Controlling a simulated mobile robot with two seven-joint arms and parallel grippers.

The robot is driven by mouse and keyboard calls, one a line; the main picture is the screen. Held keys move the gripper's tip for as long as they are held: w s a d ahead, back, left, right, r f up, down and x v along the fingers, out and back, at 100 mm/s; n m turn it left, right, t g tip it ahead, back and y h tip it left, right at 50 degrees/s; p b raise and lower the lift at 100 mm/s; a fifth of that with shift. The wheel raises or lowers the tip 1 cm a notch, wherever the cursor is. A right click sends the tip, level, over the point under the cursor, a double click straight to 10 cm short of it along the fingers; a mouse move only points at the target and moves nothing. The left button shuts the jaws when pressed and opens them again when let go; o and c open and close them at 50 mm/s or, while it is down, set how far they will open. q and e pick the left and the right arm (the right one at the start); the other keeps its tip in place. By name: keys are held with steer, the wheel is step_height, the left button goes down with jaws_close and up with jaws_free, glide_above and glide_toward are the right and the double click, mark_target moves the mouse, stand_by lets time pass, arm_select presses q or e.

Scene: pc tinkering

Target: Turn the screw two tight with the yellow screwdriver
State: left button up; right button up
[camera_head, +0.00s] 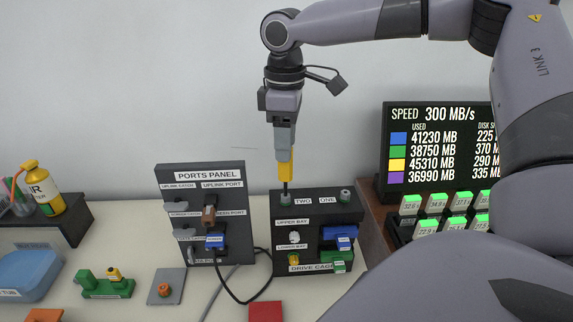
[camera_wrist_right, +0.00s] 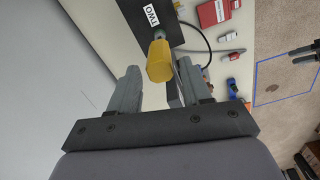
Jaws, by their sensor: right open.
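The yellow screwdriver (camera_head: 285,171) stands upright on top of the black drive cage (camera_head: 318,220), its dark shaft going down to the spot beside the TWO label (camera_head: 303,201). My right gripper (camera_head: 285,150) points straight down from above, at the top of the yellow handle.
The ports panel (camera_head: 200,177) stands close to the left of the drive cage. A black cable (camera_head: 240,301) loops in front. A speed display (camera_head: 436,116) and lit blocks (camera_head: 428,227) stand at right. A red block (camera_head: 265,311) lies in front.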

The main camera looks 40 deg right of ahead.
jaws_close()
steer(key=shift+w+r, duration=0.15)
steer(key=shift+r, duration=2)
